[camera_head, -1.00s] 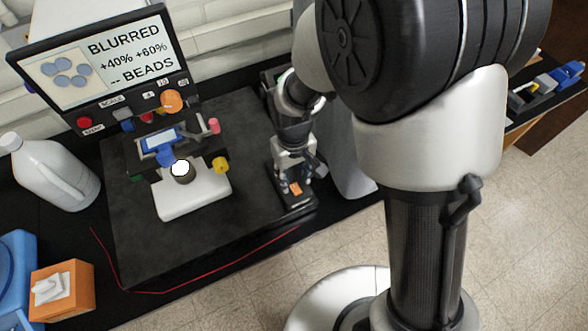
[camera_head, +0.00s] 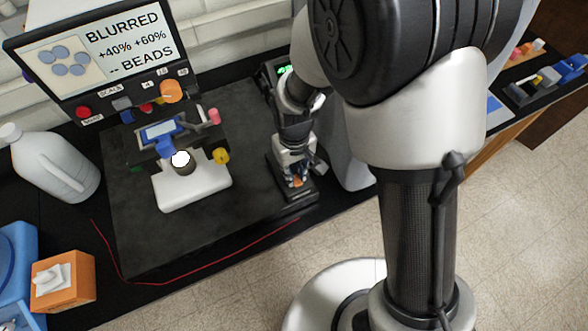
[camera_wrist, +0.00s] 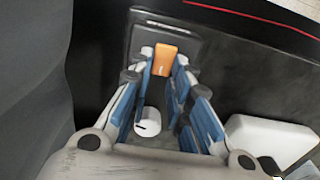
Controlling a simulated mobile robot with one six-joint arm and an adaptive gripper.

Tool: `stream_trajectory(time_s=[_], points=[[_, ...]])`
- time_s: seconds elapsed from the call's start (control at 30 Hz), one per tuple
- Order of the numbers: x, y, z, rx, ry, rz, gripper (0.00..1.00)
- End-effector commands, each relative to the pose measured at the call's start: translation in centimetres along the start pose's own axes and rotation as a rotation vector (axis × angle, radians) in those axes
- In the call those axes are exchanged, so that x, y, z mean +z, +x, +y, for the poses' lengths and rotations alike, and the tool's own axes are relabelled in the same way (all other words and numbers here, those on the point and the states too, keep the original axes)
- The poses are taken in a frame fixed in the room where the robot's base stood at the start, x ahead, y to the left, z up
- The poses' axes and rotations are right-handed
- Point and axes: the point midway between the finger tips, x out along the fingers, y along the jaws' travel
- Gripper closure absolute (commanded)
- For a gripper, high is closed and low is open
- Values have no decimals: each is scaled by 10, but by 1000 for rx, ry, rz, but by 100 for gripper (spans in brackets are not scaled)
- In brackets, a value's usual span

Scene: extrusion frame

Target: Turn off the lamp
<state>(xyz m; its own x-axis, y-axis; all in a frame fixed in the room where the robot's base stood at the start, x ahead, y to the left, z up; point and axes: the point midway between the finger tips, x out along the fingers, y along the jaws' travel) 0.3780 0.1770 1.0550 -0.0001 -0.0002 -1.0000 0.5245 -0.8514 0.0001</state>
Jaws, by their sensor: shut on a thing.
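The lamp is a bright white glowing disc (camera_head: 180,158) on the white-based microscope (camera_head: 195,190); it is lit. A small dark control box (camera_head: 312,196) stands to its right at the mat's front corner. It carries an orange switch (camera_wrist: 165,60) and a white knob (camera_wrist: 148,122). My gripper (camera_head: 297,176) reaches down over this box. In the wrist view its blue-padded fingers (camera_wrist: 165,66) converge with their tips on either side of the orange switch, shut on it. The white knob shows between the fingers, nearer the palm. The exact contact is hard to see.
A monitor (camera_head: 95,45) reading "BLURRED" stands behind the microscope. A white jug (camera_head: 55,168) and an orange tissue box (camera_head: 62,282) are at left. A red cable (camera_head: 200,262) runs along the black mat's front. Free floor lies at right.

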Motion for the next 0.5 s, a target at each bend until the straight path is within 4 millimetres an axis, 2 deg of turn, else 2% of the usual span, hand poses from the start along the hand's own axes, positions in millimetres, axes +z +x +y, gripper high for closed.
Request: stream_trajectory(time_s=[0.1,0.3,0.5], points=[[0,0,0,0,0,0,100],[0,0,0,0,0,11,100],[4,3,0,-1,1,129,100]])
